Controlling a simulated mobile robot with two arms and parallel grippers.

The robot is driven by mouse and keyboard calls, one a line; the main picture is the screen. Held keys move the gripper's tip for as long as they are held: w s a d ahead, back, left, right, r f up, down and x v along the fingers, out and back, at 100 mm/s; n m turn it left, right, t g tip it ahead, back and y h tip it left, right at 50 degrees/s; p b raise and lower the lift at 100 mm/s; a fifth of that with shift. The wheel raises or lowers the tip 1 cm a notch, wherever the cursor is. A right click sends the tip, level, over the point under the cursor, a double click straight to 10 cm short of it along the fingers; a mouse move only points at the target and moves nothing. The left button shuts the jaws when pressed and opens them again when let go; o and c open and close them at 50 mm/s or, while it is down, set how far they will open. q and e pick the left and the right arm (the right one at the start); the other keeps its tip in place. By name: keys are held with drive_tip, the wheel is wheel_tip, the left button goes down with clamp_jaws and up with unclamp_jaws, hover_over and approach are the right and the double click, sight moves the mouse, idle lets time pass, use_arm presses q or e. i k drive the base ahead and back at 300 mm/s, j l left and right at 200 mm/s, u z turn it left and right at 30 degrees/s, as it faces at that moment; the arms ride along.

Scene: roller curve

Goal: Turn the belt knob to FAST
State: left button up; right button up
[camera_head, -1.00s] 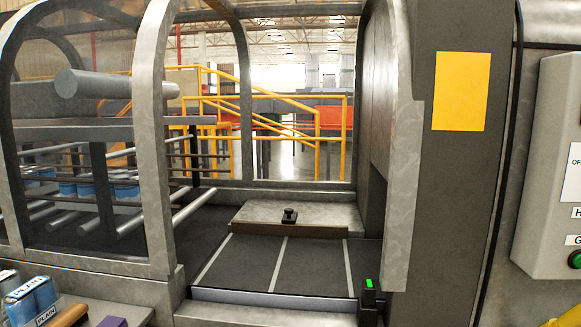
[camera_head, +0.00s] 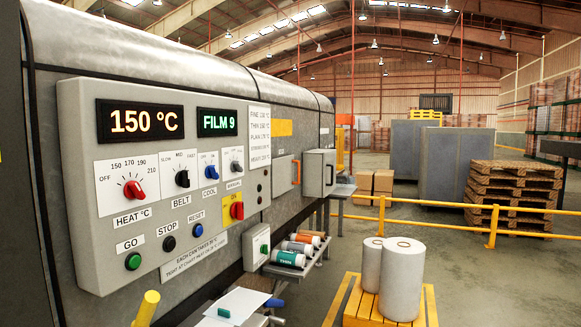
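The belt knob (camera_head: 182,178) is a black knob on a white plate marked SLOW, MID and FAST, above the BELT label (camera_head: 181,201). It sits on the grey control panel (camera_head: 85,235) at the left. Its pointer is too small to read for sure. I see neither of my grippers in this view.
Several cans (camera_head: 289,259) lie on a shelf. A yellow post (camera_head: 147,306) stands at bottom left. White rolls (camera_head: 402,280) stand on a yellow stand. Open floor lies beyond.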

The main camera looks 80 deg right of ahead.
sight(183, 177)
drive_tip(key=z, duration=2.1)
